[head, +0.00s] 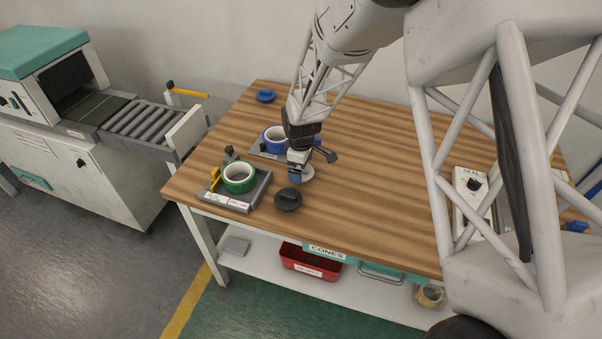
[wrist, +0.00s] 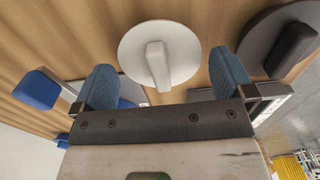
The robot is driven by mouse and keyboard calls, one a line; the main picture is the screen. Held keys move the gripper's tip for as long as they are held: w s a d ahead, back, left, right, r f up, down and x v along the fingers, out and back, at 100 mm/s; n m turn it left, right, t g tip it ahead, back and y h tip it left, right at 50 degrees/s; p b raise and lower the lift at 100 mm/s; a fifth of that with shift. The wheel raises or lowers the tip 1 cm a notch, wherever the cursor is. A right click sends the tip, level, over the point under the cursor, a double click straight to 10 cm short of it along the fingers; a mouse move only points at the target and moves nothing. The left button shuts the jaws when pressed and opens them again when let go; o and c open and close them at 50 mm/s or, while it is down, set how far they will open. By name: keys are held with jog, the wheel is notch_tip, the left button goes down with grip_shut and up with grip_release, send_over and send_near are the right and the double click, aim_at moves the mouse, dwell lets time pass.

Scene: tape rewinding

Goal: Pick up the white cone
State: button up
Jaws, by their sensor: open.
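The white cone (wrist: 158,58) is a round white disc with a raised grip bar, lying on the wooden table. In the wrist view it sits just ahead of my gripper (wrist: 170,86), centred between the two blue fingertips. The fingers are open and apart from it, with the grip bar's near end reaching toward the gap between them. In the head view my gripper (head: 296,176) is low over the table, and the white cone (head: 307,173) shows partly behind it.
A black cone (head: 288,199) lies close beside my gripper. A green tape roll (head: 239,177) on a grey stand (head: 254,196) is to the left. A blue tape roll (head: 273,139) stands behind. A blue cone (head: 266,96) lies at the back. The table's middle is clear.

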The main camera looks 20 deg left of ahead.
jog(key=shift+f, duration=0.5)
jog(key=c, duration=0.7)
